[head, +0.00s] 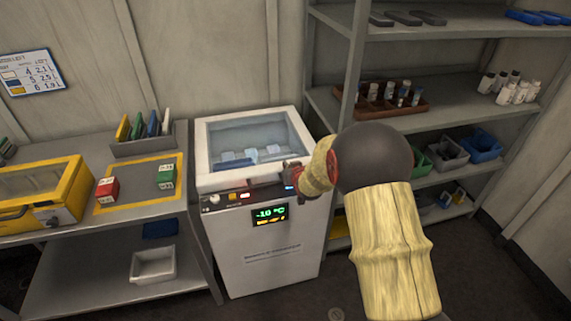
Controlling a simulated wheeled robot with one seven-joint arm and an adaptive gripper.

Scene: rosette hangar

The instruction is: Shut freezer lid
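The freezer (265,255) is a white chest with a green display reading about -10 °C on its front. Its lid (205,165) is a white frame around a clear window, and pale and blue items show through it. The lid lies flat or nearly flat over the chest; I cannot tell whether a small gap remains at its front edge. My gripper (290,178), small and partly red, is at the lid's front right corner, above the control strip. It looks close to or touching the lid edge. My wrist and arm hide part of it, and its fingers are too small to read.
A bench on the left holds a yellow case (40,190), a yellow-edged mat (140,200) with a red and a green block, and a file rack (150,143). A metal shelf (420,122) with bottles and bins stands close on the right. Dark floor is clear in front.

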